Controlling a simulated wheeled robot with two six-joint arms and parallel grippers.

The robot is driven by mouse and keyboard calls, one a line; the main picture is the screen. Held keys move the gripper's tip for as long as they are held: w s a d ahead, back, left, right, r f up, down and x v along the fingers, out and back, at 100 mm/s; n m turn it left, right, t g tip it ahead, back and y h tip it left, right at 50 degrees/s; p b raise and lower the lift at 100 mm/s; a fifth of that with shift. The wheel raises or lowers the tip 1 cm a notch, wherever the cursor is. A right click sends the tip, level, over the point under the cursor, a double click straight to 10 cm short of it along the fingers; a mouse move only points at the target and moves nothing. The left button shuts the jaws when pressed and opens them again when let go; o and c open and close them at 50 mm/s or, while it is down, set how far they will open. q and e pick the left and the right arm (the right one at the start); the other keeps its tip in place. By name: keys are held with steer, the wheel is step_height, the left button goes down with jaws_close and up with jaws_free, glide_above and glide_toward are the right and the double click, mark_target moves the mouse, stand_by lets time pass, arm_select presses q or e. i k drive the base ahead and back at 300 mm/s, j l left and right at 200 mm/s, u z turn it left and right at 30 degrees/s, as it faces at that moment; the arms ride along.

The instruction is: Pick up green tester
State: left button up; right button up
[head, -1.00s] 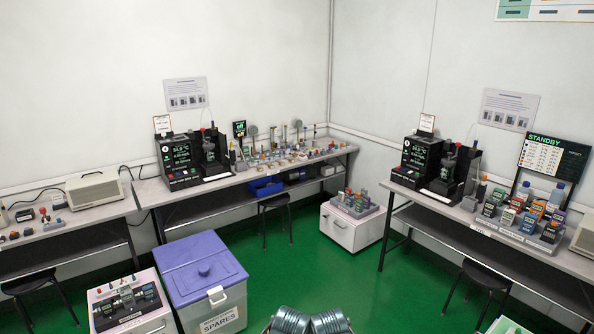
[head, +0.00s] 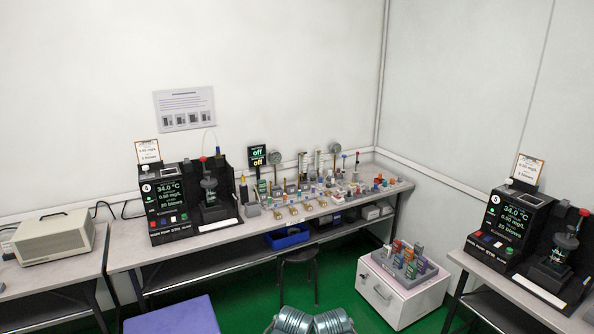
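Several small handheld testers stand in a grey rack (head: 392,271) on top of a white cabinet in the head view. They look orange, grey, purple and green. One with a greenish face (head: 418,250) is at the back of the rack, but it is too small to make out clearly. Neither of my grippers is in view; only ribbed metal parts of my own body show at the bottom edge.
A long bench (head: 127,254) along the wall holds a black station (head: 167,208) and many small parts. A stool (head: 300,256) stands before it. A second black station (head: 512,224) is at right. A purple lid (head: 175,318) is at bottom left. Green floor shows between cabinet and stool.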

mark_target(261, 184)
steer(key=i+l+u, duration=0.25)
steer(key=i, duration=0.3)
steer(key=i+l+u, duration=0.3)
steer(key=i, duration=0.25)
steer(key=i+l, duration=0.85)
steer(key=i, duration=0.3)
steer(key=i+l+z, duration=0.1)
steer(key=i, duration=0.35)
